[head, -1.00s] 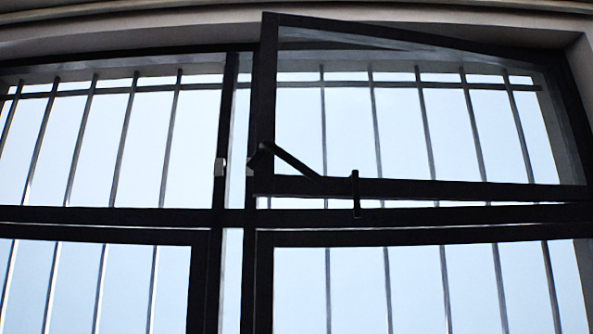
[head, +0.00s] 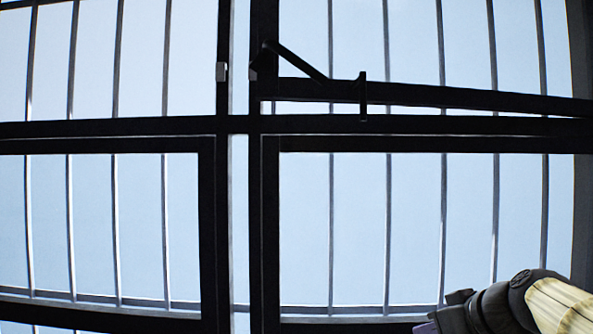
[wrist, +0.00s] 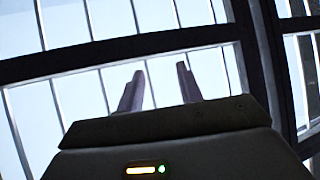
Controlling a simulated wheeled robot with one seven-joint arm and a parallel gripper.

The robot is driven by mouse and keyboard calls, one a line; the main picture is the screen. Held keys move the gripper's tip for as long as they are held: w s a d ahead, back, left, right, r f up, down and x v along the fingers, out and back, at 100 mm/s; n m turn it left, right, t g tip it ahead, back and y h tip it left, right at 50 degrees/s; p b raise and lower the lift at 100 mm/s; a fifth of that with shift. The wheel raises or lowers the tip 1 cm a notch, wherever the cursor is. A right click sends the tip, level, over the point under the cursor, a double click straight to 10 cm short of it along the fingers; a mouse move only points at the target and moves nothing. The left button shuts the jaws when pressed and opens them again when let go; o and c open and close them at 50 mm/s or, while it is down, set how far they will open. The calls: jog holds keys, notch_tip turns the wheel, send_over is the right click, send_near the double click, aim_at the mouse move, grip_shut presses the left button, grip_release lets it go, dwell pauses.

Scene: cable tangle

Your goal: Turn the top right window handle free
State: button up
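The top right window handle (head: 292,60) is a dark lever on the left stile of the top right sash. It slants down to the right from its pivot in the head view. The sash's bottom rail (head: 450,97) stands at a slant to the fixed crossbar (head: 450,126), so the sash looks tilted ajar. My gripper (wrist: 160,69) shows in the wrist view with two fingers apart and nothing between them. In the head view my arm shows at the lower right, well below and right of the handle. The handle is not identifiable in the wrist view.
A short dark upright piece (head: 362,96) crosses the sash's bottom rail near the handle. Vertical bars (head: 388,220) stand behind the panes. The lower right window (head: 272,230) has a dark frame.

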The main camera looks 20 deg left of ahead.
jog(key=s+a+r+n+t+y, duration=0.1)
jog(key=a+r+n+y, duration=0.15)
jog(key=r, duration=0.75)
jog(key=s+a+r+n+t+y, duration=0.1)
jog(key=r+n+t+y, duration=0.2)
jog(key=r, duration=0.8)
jog(key=n+g+y+p, duration=0.25)
jog(key=n+y, duration=0.45)
jog(key=n, duration=0.5)
send_near(308, 67)
jog(key=shift+g+h, duration=0.25)
jog(key=shift+g, duration=0.1)
jog(key=p+x, duration=0.7)
jog(key=r+p+x, duration=0.1)
jog(key=p+x, duration=0.3)
jog(key=shift+w+r, duration=0.1)
jog(key=shift+w, duration=0.1)
jog(key=shift+w+a+p, duration=0.35)
jog(key=shift+a+p, duration=0.1)
jog(key=shift+a, duration=0.15)
grip_shut()
